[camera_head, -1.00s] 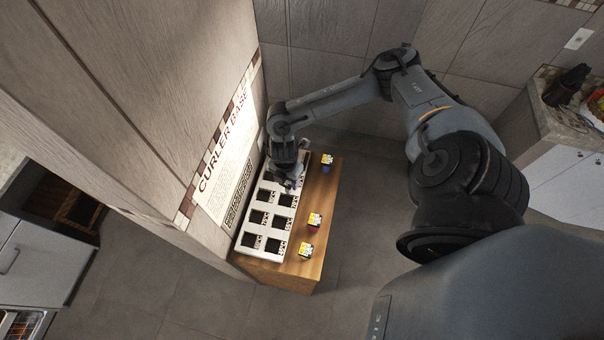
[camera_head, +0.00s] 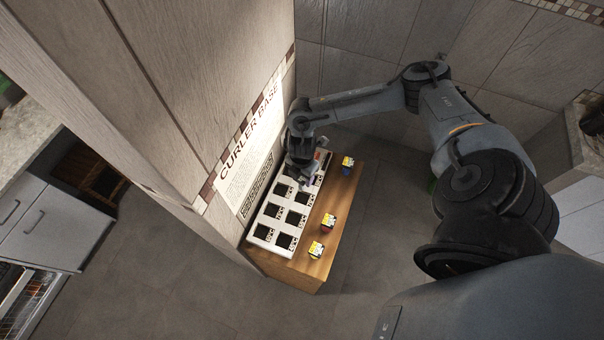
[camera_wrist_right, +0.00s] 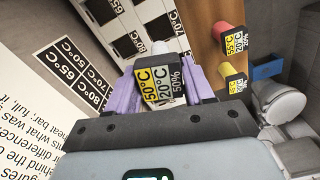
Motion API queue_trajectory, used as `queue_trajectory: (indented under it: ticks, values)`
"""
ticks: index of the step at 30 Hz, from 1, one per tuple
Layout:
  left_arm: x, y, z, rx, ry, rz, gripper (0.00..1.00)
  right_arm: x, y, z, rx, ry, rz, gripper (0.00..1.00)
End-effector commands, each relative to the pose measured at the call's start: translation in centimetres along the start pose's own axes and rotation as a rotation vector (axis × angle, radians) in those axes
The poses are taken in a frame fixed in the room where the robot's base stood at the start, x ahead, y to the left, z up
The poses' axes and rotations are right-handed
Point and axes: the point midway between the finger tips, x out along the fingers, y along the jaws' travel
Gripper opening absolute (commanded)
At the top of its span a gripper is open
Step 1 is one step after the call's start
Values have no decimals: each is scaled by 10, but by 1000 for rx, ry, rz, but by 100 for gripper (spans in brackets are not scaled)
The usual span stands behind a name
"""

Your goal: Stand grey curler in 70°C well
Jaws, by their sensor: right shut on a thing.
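My right gripper (camera_head: 302,176) is over the far part of the white curler base (camera_head: 288,205), which has rows of square black wells with temperature labels. In the right wrist view the purple fingers (camera_wrist_right: 160,92) are shut on the grey curler (camera_wrist_right: 156,80). Its black cap with a yellow and grey label faces the camera; most of its pale body is hidden. Beyond it, the wrist view shows part of the base with a well (camera_wrist_right: 158,25) beside a 70°C label. The curler appears above the base, apart from the wells. My left gripper is not in view.
A red curler (camera_head: 328,222), a yellow curler (camera_head: 316,250) and a blue curler (camera_head: 347,163) stand on the wooden top right of the base. A wall with a "CURLER BASE" sign (camera_head: 252,155) rises close on the left. Open floor lies to the right.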

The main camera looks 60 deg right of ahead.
Motion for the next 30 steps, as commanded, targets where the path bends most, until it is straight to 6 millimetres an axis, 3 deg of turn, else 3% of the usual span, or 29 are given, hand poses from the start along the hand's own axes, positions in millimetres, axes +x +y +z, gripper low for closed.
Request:
queue_trajectory:
  ticks: [18, 30]
  values:
    - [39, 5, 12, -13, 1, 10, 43, 63, 0, 0, 1, 0, 0, 18]
    - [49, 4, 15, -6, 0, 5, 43, 85, 0, 0, 1, 0, 0, 18]
